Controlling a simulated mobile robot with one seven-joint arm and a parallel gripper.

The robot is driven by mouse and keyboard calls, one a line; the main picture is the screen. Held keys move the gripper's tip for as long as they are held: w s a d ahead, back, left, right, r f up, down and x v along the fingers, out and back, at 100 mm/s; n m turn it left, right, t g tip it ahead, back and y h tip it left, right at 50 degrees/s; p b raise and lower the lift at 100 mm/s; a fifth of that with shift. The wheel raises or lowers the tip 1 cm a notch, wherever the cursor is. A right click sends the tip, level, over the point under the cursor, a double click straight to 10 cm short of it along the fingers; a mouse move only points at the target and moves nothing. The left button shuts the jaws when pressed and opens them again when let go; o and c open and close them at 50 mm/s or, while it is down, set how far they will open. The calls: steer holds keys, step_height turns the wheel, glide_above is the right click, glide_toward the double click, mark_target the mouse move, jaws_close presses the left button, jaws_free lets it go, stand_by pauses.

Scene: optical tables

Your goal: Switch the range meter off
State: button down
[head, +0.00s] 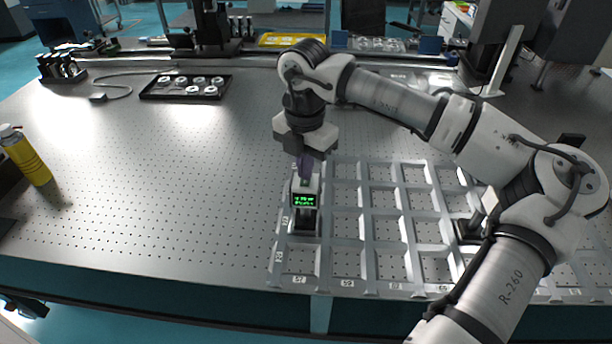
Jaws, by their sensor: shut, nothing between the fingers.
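The range meter (305,205) is a small upright device with a lit screen of green text. It stands in a left-column compartment of the grey metal grid rack (345,226). My gripper (305,172) points down at the top of the meter, its fingers shut with nothing visible between them. The fingertips are at or just above the meter's top; I cannot tell whether they touch it. The meter's switch cannot be made out.
The rack's other nearby compartments look mostly empty; a dark device (468,230) stands at its right. A black tray of round parts (186,87) lies at the back left. A yellow bottle (25,156) stands at the left edge. The table's middle left is clear.

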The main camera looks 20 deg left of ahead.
steer(key=shift+f+b, duration=0.55)
steer(key=shift+f, duration=0.1)
steer(key=shift+r+p, duration=1.65)
steer(key=shift+r, duration=1.9)
